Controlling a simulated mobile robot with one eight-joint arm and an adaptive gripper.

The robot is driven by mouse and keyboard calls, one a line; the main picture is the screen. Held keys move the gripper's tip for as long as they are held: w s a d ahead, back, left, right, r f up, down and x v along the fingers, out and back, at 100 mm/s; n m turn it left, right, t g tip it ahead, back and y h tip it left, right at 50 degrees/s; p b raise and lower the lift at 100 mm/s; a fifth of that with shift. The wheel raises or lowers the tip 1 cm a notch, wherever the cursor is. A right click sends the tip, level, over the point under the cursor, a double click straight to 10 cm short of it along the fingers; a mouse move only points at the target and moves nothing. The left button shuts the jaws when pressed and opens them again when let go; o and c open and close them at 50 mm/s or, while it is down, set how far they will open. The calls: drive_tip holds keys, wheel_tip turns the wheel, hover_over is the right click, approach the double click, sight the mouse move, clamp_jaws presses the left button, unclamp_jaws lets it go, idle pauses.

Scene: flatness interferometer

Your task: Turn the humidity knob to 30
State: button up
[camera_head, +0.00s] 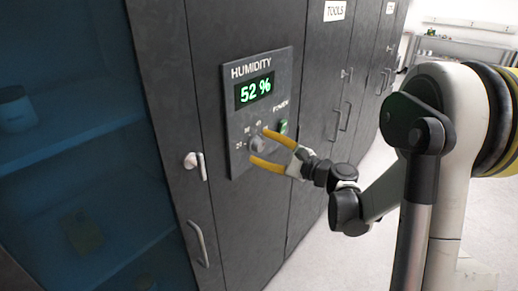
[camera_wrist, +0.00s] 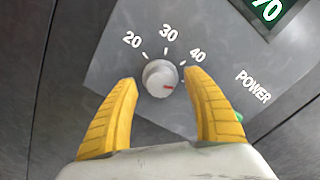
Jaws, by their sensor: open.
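The humidity knob (camera_wrist: 160,78) is a small round grey-white knob on a grey panel. In the head view the knob (camera_head: 256,144) sits below a green display (camera_head: 255,90) reading 52 %. My gripper (camera_head: 258,148) has yellow fingers, open and spread on either side of the knob. In the wrist view my gripper (camera_wrist: 160,88) shows clear gaps between its fingertips and the knob.
A green POWER button (camera_head: 283,127) is right of the knob, near one finger. Dark cabinets with handles (camera_head: 336,125) continue to the right. A blue glass-fronted cabinet (camera_head: 75,60) stands at the left. Open floor (camera_head: 320,245) lies at the lower right.

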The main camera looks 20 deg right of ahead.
drive_tip(key=shift+w+a, duration=0.3)
drive_tip(key=shift+w, duration=0.15)
drive_tip(key=shift+c, duration=0.2)
drive_tip(key=c, duration=1.2)
